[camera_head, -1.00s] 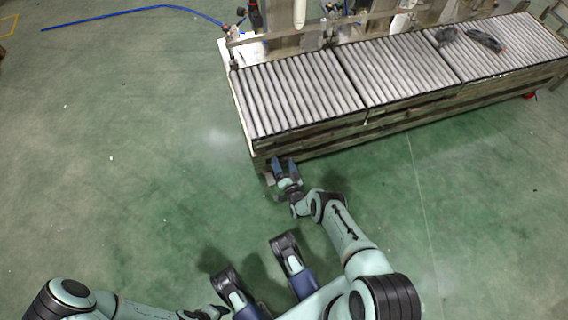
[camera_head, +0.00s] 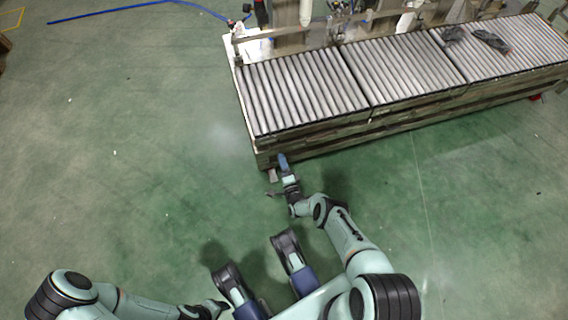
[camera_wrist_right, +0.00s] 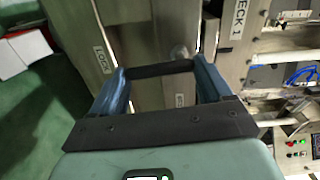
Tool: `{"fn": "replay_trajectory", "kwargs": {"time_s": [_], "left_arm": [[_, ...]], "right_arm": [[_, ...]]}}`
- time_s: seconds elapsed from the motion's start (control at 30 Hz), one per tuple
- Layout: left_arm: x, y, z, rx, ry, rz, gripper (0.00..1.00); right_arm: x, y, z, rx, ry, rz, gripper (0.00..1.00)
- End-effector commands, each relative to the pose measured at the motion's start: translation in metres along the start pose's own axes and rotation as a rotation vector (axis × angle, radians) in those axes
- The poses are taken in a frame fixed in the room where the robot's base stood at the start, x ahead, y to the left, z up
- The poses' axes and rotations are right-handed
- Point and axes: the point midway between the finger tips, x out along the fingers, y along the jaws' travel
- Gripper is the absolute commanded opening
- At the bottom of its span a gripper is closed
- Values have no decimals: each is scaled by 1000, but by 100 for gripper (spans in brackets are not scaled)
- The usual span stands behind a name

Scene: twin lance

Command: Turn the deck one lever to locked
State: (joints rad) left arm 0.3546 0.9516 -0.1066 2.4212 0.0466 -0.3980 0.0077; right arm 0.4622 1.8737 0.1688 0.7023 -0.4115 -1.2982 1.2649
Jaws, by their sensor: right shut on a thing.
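In the right wrist view, a dark bar (camera_wrist_right: 158,69), which I take as the deck one lever, lies crosswise between the two blue fingers of my right gripper (camera_wrist_right: 160,76). The fingers are shut on it. A round grey knob (camera_wrist_right: 180,52) is just behind it. A sign reading DECK 1 (camera_wrist_right: 236,32) is on the panel at right. A small label (camera_wrist_right: 102,60), seemingly LOCK, is left of the bar; another label (camera_wrist_right: 180,100) is too small to read. In the head view, my right gripper (camera_head: 283,164) is at the conveyor's near left corner. My left gripper (camera_head: 216,308) is low, away from it.
The roller conveyor (camera_head: 300,92) runs along the back right, with dark items (camera_head: 490,40) on its far right. A blue hose (camera_head: 140,8) lies on the floor at the back. The green floor left of the conveyor is clear.

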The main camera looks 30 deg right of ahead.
Motion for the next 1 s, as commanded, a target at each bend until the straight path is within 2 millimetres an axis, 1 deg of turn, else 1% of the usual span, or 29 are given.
{"fn": "replay_trajectory", "kwargs": {"time_s": [0.23, 0.73, 0.77, 0.8, 0.83, 1.0], "left_arm": [[0, 0, 0, 0, 0, 0, 66], [0, 0, 0, 0, 0, 0, 66], [0, 0, 0, 0, 0, 0, 66], [0, 0, 0, 0, 0, 0, 66], [0, 0, 0, 0, 0, 0, 66], [0, 0, 0, 0, 0, 0, 66]], "right_arm": [[1, -1, 2, 73, -1, -1, 48], [1, -1, 3, 92, -2, -2, 48], [1, -1, 3, 92, -2, -2, 82], [2, -1, 3, 92, -2, -2, 95], [1, -1, 3, 92, -2, -2, 100], [1, 0, 3, 91, -1, -1, 100]]}}
